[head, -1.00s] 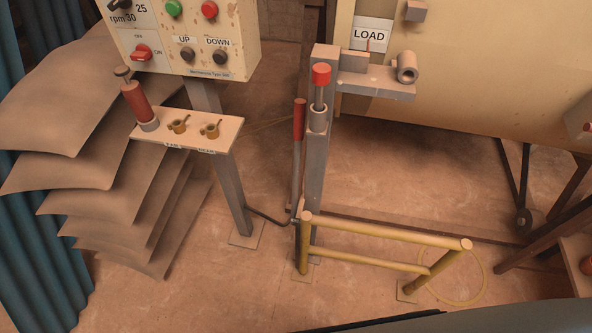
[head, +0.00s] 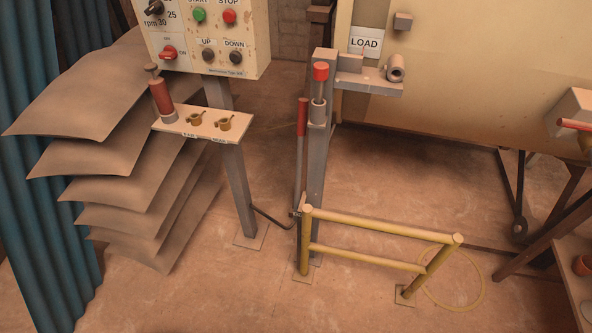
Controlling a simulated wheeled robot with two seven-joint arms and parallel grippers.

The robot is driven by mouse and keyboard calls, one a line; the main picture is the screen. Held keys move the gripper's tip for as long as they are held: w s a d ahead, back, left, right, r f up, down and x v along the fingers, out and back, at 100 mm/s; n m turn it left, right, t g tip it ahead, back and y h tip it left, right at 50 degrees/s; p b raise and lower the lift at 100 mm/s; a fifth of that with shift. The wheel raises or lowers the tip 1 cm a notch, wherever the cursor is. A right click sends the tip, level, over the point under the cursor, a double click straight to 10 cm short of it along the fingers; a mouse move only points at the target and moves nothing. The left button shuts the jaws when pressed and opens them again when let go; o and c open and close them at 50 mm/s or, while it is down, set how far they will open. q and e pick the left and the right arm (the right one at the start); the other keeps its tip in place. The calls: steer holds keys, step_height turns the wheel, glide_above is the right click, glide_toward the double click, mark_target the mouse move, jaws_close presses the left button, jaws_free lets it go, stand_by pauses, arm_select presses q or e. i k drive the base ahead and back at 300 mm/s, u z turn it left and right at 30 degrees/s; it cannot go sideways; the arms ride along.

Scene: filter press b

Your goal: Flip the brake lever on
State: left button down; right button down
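A long upright lever with a red grip (head: 302,117) stands just left of a grey post (head: 316,150). Its thin rod runs down to a pivot low by the post. I take it for the brake lever, but no label on it is readable. A second red-topped handle (head: 320,72) sits in a grey sleeve on the post itself. Neither of my grippers shows in the head view, and nothing is seen touching the lever.
A yellow rail (head: 380,228) stands in front of the post's foot. A control panel (head: 205,40) and a small shelf (head: 200,122) are on the left, beside stacked brown sheets (head: 120,180). A large beige machine (head: 450,100) fills the back right. Floor at front is clear.

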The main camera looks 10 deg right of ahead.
mark_target(302, 112)
steer(key=z, duration=0.05)
steer(key=k, duration=0.15)
steer(key=u, duration=0.65)
steer(key=i, duration=0.8)
steer(key=z, duration=0.55)
steer(key=i, duration=0.6)
steer(key=z, duration=0.7)
